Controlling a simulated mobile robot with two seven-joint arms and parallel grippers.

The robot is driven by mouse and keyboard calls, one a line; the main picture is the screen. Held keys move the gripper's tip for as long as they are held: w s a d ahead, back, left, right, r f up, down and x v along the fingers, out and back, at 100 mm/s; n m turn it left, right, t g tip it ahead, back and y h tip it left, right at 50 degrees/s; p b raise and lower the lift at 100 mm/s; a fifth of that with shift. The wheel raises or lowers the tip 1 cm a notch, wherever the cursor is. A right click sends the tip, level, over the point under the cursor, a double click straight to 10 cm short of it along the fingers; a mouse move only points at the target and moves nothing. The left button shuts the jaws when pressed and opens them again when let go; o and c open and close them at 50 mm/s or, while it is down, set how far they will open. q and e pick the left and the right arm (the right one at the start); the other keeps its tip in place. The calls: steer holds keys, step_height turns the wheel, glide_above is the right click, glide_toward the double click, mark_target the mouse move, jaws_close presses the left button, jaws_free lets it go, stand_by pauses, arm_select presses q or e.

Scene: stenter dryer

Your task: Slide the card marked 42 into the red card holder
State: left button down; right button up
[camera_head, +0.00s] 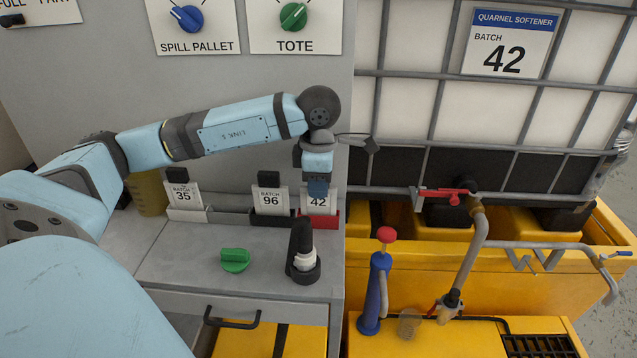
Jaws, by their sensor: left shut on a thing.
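The card marked 42 (318,202) stands upright at the red card holder (331,221), at the right end of the bench. Its lower part meets the holder; I cannot tell how deep it sits. My left gripper (318,190) comes down from above and is shut on the top of this card, hiding that part. The card marked 96 (270,201) stands in a dark holder (272,222) just to the left. The card marked 35 (184,195) stands in a white holder (188,215) further left. My right gripper is not in view.
A black-handled tool (303,245) stands in front of the red holder. To the right are a caged tote labelled 42 (508,42), a red-handled valve (442,195), a hose and a blue pump (376,290).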

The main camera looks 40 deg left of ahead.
arm_select(q)
steer(key=shift+f, duration=0.25)
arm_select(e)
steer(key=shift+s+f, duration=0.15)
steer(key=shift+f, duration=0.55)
arm_select(q)
steer(key=c, duration=1)
jaws_free()
steer(key=shift+r, duration=0.5)
step_height(320, 180, up, 13)
steer(key=shift+p, duration=0.45)
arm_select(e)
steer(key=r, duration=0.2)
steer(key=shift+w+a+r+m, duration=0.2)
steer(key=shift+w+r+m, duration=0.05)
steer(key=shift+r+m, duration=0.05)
